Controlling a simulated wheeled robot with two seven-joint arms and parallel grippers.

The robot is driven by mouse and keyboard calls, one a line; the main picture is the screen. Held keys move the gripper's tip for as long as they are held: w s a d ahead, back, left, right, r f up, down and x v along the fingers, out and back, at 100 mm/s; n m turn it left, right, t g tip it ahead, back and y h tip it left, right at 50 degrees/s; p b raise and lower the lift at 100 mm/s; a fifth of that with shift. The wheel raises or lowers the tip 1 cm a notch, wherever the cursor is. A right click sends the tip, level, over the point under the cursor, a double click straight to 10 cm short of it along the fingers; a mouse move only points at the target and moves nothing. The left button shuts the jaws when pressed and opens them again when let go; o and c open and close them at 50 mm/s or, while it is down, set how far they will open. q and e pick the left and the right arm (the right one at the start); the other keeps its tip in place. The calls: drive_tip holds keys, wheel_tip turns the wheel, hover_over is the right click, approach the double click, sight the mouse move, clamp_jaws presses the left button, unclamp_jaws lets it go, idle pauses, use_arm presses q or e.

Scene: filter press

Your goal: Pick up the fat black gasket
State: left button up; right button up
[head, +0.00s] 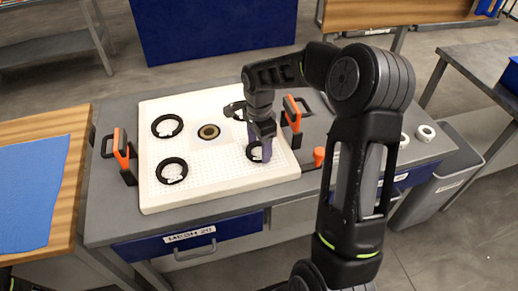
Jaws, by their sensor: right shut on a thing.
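A white perforated filter plate (215,190) lies on the grey bench, with black rings near its corners. The upper left ring (167,125) and lower left ring (172,170) are in plain view. A ring at the upper right (234,110) is partly hidden by my right arm. My right gripper (262,156) points down at the lower right of the plate, shut on a black gasket (249,152) there. The fingers cover part of this gasket. I cannot tell whether it is clear of the plate or how its thickness compares. My left gripper is out of view.
Orange-and-black clamps stand at the left (122,153) and right (293,118) edges. An orange knob (319,156) and white rolls (425,132) are to the right. A blue mat (30,190) lies on the left table.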

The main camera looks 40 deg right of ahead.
drive_tip(key=shift+r, duration=0.1)
wheel_tip(320, 180, up, 10)
drive_tip(key=b, duration=0.1)
idle(0.8)
drive_tip(key=w+a+f+n, duration=0.1)
drive_tip(key=a+f+n, duration=0.1)
drive_tip(key=a+n, duration=0.3)
drive_tip(key=w+a+f+n, duration=0.1)
drive_tip(key=a+f+n, duration=0.1)
drive_tip(key=a+n, duration=0.4)
drive_tip(key=w+a+f+n, duration=0.2)
drive_tip(key=a+n, duration=0.4)
drive_tip(key=n, duration=0.2)
drive_tip(key=shift+f, duration=0.4)
drive_tip(key=shift+r, duration=0.1)
